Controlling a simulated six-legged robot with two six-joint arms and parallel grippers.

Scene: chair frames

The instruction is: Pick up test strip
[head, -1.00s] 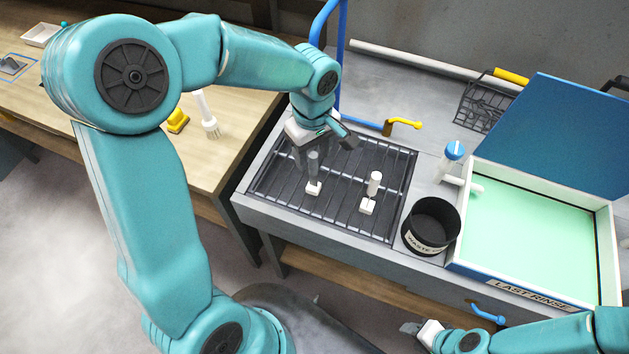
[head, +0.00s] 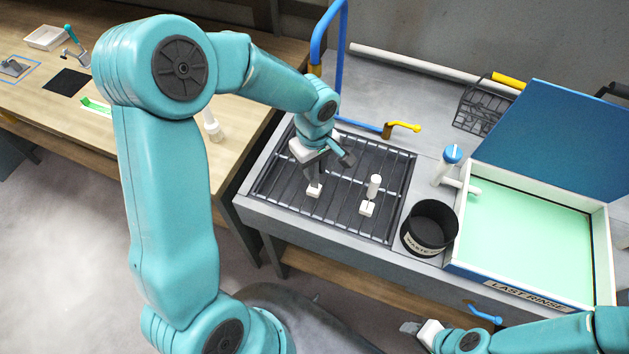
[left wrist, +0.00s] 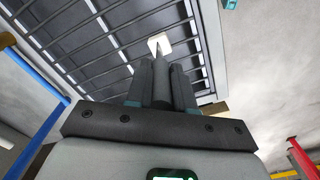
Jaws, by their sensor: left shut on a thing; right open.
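A post with a dark grey grip and a small white block (head: 314,190) at its foot stands on the dark slatted rack (head: 385,228). My left gripper (head: 320,172) points down and is shut on the grey grip. In the left wrist view the grip (left wrist: 161,82) sits between the fingers, with the white block (left wrist: 159,44) beyond it against the slats. A second, white post (head: 374,187) on a white block stands to the right on the rack. My right gripper (head: 412,329) is at the bottom of the head view, open and away from the rack. I cannot tell which piece is the test strip.
A black waste bin (head: 430,228) and a pale green rinse tray (head: 608,255) stand right of the rack. A wooden bench (head: 85,130) is at left.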

